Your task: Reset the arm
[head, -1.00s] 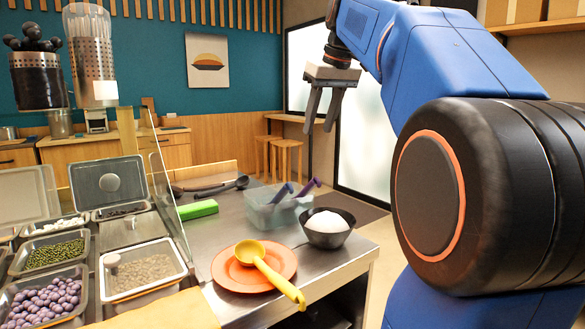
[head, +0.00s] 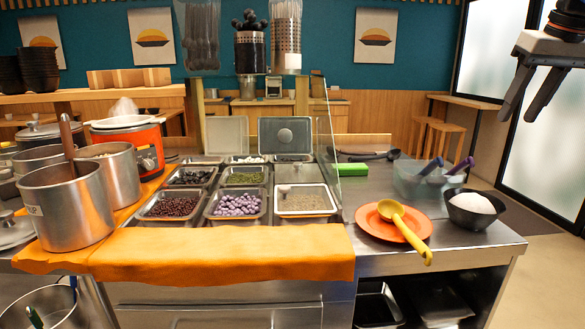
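My gripper (head: 532,93) hangs at the upper right of the head view, fingers pointing down and to the left. Its two dark fingers are apart with nothing between them. It is in the air, well clear of the counter and to the right of it. The rest of my arm is mostly out of the picture. The black bowl (head: 476,216) with a white mound in it stands on the counter's right end, below and left of my gripper. The orange plate (head: 373,221) with a yellow ladle (head: 405,229) lies beside it.
The steel counter (head: 440,242) holds topping trays (head: 237,204), a clear tub with purple-handled tools (head: 420,179) and a green block (head: 351,169). Steel pots (head: 68,214) and an orange cooker (head: 128,138) stand at left. Stools (head: 440,142) stand behind. The floor at right is clear.

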